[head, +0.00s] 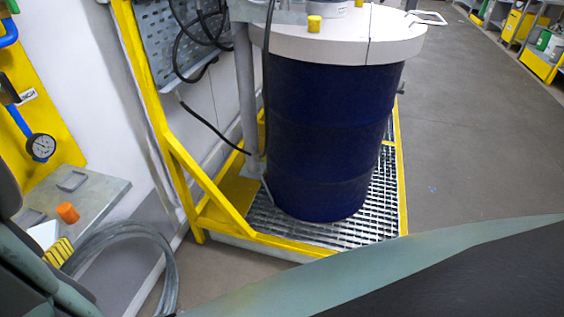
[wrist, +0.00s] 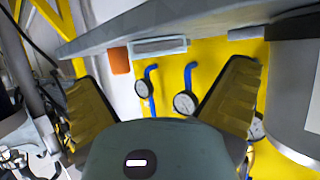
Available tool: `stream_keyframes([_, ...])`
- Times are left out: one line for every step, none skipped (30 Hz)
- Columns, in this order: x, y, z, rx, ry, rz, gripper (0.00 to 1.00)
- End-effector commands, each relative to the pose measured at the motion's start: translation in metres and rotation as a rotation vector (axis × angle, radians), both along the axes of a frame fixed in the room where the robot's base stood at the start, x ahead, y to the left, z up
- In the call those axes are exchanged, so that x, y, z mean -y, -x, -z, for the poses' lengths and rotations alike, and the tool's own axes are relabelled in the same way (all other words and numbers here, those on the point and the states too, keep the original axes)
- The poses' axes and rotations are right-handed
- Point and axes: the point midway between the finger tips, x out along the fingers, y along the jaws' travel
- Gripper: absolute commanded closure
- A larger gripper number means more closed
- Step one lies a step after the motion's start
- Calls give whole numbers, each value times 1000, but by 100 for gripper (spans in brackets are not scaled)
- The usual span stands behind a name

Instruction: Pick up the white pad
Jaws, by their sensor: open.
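A white, flat-looking piece that appears to be the white pad (head: 42,233) lies at the near end of the grey shelf (head: 98,203) at the left of the head view. My arm hides part of it. I cannot make it out in the wrist view. My gripper (wrist: 165,80) is open, with its two ribbed yellow fingers wide apart and nothing between them. In the head view one yellow fingertip shows just beside the white piece. I cannot tell whether it touches it.
An orange cap (head: 67,213) and a shallow grey holder (head: 72,181) are on the shelf. A yellow panel with a gauge (head: 41,147) stands behind. A grey coiled hose (head: 165,262) hangs beside the shelf. A blue drum (head: 325,140) stands on grating; the floor at right is clear.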

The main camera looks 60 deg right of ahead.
Motion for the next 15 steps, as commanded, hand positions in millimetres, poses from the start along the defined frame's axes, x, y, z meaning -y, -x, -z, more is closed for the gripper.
stream_keyframes([3, -5, 1, 1, 3, 5, 0])
stream_keyframes([4, -7, 2, 2, 2, 5, 0])
stream_keyframes([5, -9, 3, 2, 2, 5, 0])
stream_keyframes([6, -11, 4, 1, 1, 5, 0])
stream_keyframes([6, -12, 5, 1, 1, 5, 0])
stream_keyframes([6, -13, 6, 0, 0, 5, 0])
stream_keyframes([7, -14, 7, 0, 0, 5, 0])
stream_keyframes([7, -14, 7, 0, 0, 5, 0])
stream_keyframes([7, -15, 7, 0, 0, 5, 0])
stream_keyframes([8, -16, 7, 0, 1, 6, 0])
stream_keyframes([8, -17, 6, 1, 1, 6, 0])
stream_keyframes([9, -19, 6, 1, 1, 7, 0])
stream_keyframes([10, -21, 6, 2, 1, 8, 0])
stream_keyframes([11, -23, 7, 1, 1, 9, 0])
stream_keyframes([13, -27, 8, -1, 2, 8, 0])
